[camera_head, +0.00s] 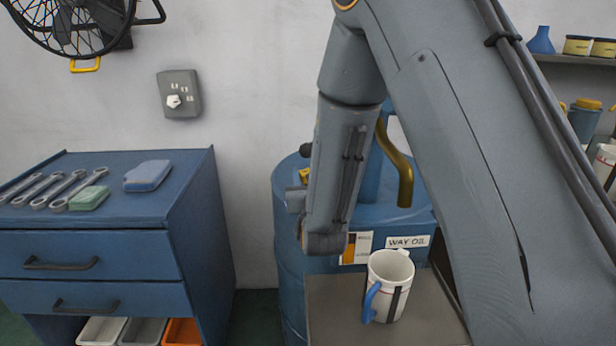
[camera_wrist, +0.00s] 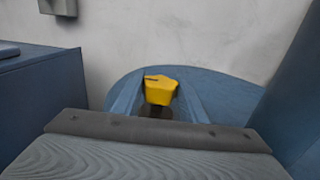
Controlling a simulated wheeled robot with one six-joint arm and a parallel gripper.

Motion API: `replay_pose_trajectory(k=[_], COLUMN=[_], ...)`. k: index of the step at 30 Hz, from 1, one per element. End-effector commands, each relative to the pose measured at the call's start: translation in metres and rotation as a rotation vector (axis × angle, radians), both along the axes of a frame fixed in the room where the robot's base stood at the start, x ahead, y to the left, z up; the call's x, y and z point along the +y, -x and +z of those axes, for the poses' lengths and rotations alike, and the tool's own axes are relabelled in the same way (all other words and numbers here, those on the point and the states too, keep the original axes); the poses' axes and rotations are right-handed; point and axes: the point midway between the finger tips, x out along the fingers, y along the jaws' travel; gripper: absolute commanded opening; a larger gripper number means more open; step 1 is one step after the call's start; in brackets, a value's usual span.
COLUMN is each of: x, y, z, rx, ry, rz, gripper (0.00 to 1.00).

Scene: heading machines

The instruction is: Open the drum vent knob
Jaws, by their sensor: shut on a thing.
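The blue drum (camera_head: 291,262), labelled WAY OIL, stands against the wall behind my arm. Its yellow vent knob (camera_wrist: 160,86) shows on the drum top in the wrist view, with a small dark mark on its upper left. A bit of yellow (camera_head: 304,175) shows beside my arm in the head view. My gripper (camera_wrist: 158,104) is shut on the vent knob, with a finger on either side of it. My wrist and forearm hide most of the gripper in the head view. The knob's underside is hidden.
A pump with a brass spout (camera_head: 402,170) rises from the drum, right of my wrist. A white mug (camera_head: 398,268) stands on a grey stand (camera_head: 335,307) in front. A blue cabinet (camera_head: 100,255) with wrenches is at left. A wall fan (camera_head: 75,22) hangs upper left.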

Motion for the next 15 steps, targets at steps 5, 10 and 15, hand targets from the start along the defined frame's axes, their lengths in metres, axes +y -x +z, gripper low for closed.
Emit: replay_pose_trajectory(k=[5,10,15], x=[0.0013,0.0009,0.0006], y=[-0.0004,-0.0003,-0.0001], z=[0.0014,0.001,0.0005], rx=[-0.003,-0.002,-0.001], ry=[0.0,0.0,0.0], rz=[0.002,0.001,0.001], gripper=[0.42,0.57,0.57])
